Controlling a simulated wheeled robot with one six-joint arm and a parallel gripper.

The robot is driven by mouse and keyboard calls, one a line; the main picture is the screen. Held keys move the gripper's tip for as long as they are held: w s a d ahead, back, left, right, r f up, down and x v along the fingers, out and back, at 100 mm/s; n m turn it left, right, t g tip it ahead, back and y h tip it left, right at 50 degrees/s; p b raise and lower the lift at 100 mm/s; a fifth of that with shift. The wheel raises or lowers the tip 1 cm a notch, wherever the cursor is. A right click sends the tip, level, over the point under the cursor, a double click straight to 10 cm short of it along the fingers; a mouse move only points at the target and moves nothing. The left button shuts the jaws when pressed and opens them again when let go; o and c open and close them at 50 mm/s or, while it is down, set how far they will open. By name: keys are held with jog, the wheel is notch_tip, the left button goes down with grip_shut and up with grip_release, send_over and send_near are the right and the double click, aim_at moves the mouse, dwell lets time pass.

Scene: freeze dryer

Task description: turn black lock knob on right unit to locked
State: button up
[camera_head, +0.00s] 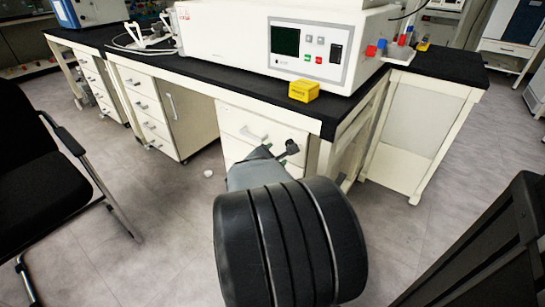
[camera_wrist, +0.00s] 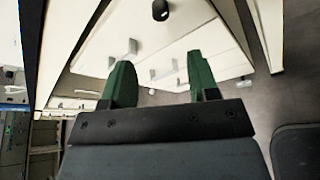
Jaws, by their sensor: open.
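The black lock knob (camera_head: 291,147) shows in the head view on the front of the right drawer unit (camera_head: 236,120), just right of my gripper's end. In the wrist view a black knob (camera_wrist: 160,10) is at the top middle, beyond the fingertips and apart from them. My gripper (camera_wrist: 160,72) is open, with its two green fingers spread and nothing between them. In the head view my gripper (camera_head: 265,153) is in front of the unit and partly hidden by my arm. The knob's turn angle is too small to tell.
A white machine (camera_head: 225,30) stands on the black bench top (camera_head: 165,60). A yellow box (camera_head: 303,90) is near the bench edge above the unit. Black chairs (camera_head: 30,165) stand at left and lower right.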

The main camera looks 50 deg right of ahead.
jog(key=shift+s+a+r, duration=0.15)
jog(key=shift+a, duration=0.4)
jog(key=shift+r, duration=0.1)
